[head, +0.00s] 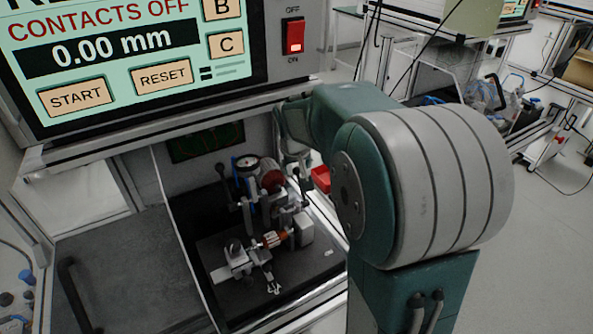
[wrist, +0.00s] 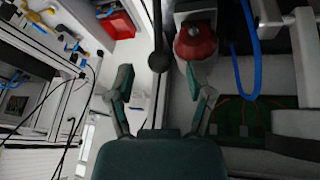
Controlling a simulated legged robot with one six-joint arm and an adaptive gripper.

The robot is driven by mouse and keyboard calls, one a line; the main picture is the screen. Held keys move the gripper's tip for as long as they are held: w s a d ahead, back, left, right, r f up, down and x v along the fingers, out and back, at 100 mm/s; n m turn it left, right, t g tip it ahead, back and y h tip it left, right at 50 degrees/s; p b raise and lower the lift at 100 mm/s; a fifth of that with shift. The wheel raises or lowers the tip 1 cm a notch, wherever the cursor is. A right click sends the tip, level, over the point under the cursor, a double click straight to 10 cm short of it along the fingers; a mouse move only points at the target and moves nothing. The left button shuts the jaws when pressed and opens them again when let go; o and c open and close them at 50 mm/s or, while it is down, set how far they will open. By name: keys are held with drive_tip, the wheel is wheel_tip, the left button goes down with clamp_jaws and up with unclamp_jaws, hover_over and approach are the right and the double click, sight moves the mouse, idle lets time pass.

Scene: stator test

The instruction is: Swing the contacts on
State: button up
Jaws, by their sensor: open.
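The screen (head: 130,60) in the head view reads "CONTACTS OFF" and "0.00 mm". Below it the test fixture (head: 245,262) stands in an open bay, with an orange-and-metal stator part (head: 274,239), a round dial (head: 247,163) and a dark lever (head: 222,185). My gripper (wrist: 160,98) is open and empty in the wrist view. A black ball knob (wrist: 158,62) on a thin rod appears between and just beyond its fingertips; I cannot tell the depth gap. A red rounded part (wrist: 195,42) is right of the knob. In the head view my arm partly hides the fixture's right side.
A red rocker switch (head: 293,36) marked OFF and ON sits right of the screen. The bay's frame edges surround the fixture closely. A blue hose (wrist: 247,50) runs at the right in the wrist view. A red bin (wrist: 115,22) is at upper left.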

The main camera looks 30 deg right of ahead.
drive_tip(key=shift+x, duration=1.4)
clamp_jaws()
